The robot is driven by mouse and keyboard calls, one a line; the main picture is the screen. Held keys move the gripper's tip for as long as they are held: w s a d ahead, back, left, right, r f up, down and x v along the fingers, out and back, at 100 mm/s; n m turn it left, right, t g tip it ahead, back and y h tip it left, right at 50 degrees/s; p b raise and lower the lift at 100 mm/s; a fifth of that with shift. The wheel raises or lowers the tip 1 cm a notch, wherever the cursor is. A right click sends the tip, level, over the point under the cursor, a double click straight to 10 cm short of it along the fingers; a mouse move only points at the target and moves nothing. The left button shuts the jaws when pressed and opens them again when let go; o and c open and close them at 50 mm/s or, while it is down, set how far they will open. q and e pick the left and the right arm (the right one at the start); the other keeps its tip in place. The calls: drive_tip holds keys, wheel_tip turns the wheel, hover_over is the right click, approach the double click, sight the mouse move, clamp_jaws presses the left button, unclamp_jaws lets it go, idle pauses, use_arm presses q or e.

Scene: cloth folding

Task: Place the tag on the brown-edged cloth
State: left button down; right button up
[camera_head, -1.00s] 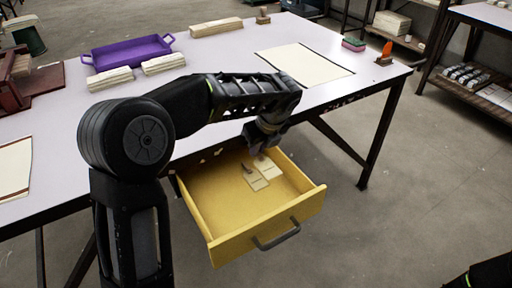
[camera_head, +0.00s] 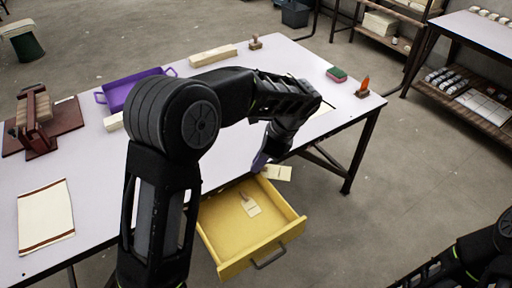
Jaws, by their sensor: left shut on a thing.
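The brown-edged cloth (camera_head: 46,214) lies flat at the left of the table, cream with brown bands at its two short ends. My left gripper (camera_head: 261,163) is shut on a cream tag (camera_head: 277,173) and holds it above the back of the open yellow drawer (camera_head: 227,226). Another pale tag (camera_head: 250,207) lies on the drawer's floor. My right arm shows at the bottom right, but its gripper is out of view.
A second cream cloth (camera_head: 319,107) is mostly hidden behind my left arm. A purple tray (camera_head: 117,93), a dark red press (camera_head: 38,121), a wooden block (camera_head: 212,56), a sponge (camera_head: 337,74) and an orange-topped object (camera_head: 364,86) stand on the table.

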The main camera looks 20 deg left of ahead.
use_arm(q)
drive_tip(key=s+d+r+n+g+p, duration=0.1)
drive_tip(key=s+d+r+n+p, duration=0.1)
drive_tip(key=r+p, duration=0.8)
wheel_tip(320, 180, up, 2)
drive_tip(key=s+n, duration=0.1)
drive_tip(key=n, duration=0.1)
drive_tip(key=shift+s+n+g+h+p, duration=0.15)
drive_tip(key=shift+n+g+h+p, duration=0.15)
drive_tip(key=shift+n+g+p, duration=0.1)
drive_tip(key=shift+a, duration=0.1)
